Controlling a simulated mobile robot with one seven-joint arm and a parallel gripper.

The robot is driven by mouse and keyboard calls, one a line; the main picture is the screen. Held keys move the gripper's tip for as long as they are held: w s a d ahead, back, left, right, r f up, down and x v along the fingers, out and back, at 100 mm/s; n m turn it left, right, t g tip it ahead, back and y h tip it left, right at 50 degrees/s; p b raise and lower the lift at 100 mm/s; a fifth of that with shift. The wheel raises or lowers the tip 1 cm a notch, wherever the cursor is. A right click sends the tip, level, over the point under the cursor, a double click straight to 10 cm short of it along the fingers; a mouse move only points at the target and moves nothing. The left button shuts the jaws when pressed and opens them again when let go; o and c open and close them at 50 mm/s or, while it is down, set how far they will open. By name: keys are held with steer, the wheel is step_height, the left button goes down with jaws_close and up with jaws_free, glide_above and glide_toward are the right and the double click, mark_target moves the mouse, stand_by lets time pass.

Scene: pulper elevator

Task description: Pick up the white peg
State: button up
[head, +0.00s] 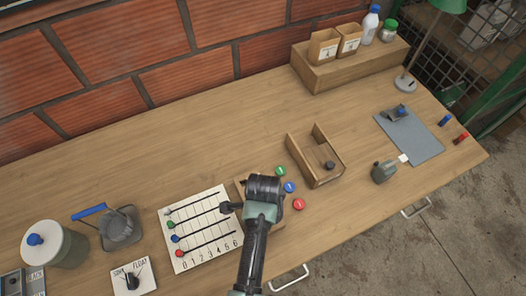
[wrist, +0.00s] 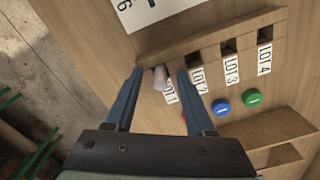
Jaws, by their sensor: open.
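The white peg (wrist: 160,77) shows in the wrist view as a small pale rounded end, at the slot labelled LOT 1 in a wooden rack (wrist: 212,35). My gripper (wrist: 159,72) is open, with one blue-grey finger on each side of the peg. I cannot tell whether either finger touches it. In the head view my gripper (head: 228,207) is over the rack (head: 240,187), beside the slider board. My arm hides most of the rack and the peg there.
The slider board (head: 200,228) with numbers lies left of my gripper. Red (head: 299,204), blue (head: 290,187) and green (head: 281,171) discs lie right of the rack. An open wooden box (head: 316,158) stands beyond them. The table's back left is clear.

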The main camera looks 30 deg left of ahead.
jaws_close()
stand_by(0.5)
